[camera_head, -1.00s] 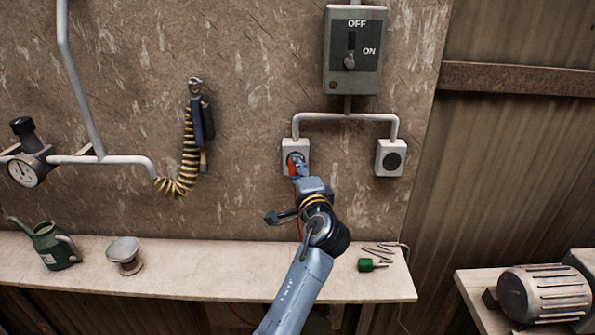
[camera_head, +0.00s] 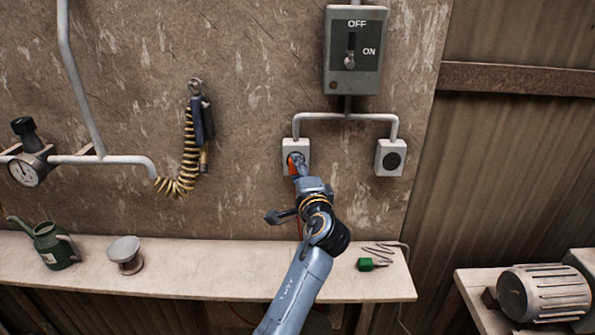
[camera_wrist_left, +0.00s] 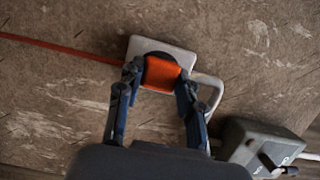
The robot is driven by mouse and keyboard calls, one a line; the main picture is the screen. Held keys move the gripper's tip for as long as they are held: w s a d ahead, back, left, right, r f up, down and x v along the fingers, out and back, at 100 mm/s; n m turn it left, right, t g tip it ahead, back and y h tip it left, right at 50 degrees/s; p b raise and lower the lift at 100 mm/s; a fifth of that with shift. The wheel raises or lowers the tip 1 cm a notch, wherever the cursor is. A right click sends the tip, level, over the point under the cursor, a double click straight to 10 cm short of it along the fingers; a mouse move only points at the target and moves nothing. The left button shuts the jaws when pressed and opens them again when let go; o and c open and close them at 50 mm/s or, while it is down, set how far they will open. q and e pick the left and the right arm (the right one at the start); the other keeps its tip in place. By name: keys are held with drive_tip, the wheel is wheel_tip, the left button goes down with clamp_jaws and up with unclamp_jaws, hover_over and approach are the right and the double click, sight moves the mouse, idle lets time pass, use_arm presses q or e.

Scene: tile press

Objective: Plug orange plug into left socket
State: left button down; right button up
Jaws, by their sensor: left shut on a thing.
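The orange plug (camera_head: 293,165) is at the left socket (camera_head: 303,148), a white box on the wall. My left gripper (camera_head: 298,163) is shut on the orange plug in front of this socket. In the left wrist view, the orange plug (camera_wrist_left: 161,73) sits between the two fingers of my left gripper (camera_wrist_left: 158,80) and overlaps the dark round face of the socket (camera_wrist_left: 180,55). I cannot tell how deep it sits. A red cord (camera_wrist_left: 60,47) runs off to the left. My right gripper is not in view.
The right socket (camera_head: 389,157) is empty. A switch box (camera_head: 354,75) with OFF and ON labels is above. A shelf (camera_head: 190,270) below holds a watering can (camera_head: 55,246), a metal cup-like object (camera_head: 124,254) and a green plug (camera_head: 365,264). A coiled yellow hose (camera_head: 188,160) hangs left.

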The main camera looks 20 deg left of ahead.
use_arm(q)
drive_tip(key=shift+w+a, duration=0.15)
drive_tip(key=shift+w, duration=0.25)
idle(0.7)
drive_tip(key=shift+s, duration=0.45)
idle(0.8)
drive_tip(key=shift+w, duration=0.45)
idle(0.4)
drive_tip(key=shift+s, duration=0.15)
idle(0.6)
drive_tip(key=shift+s+p, duration=0.3)
idle(0.7)
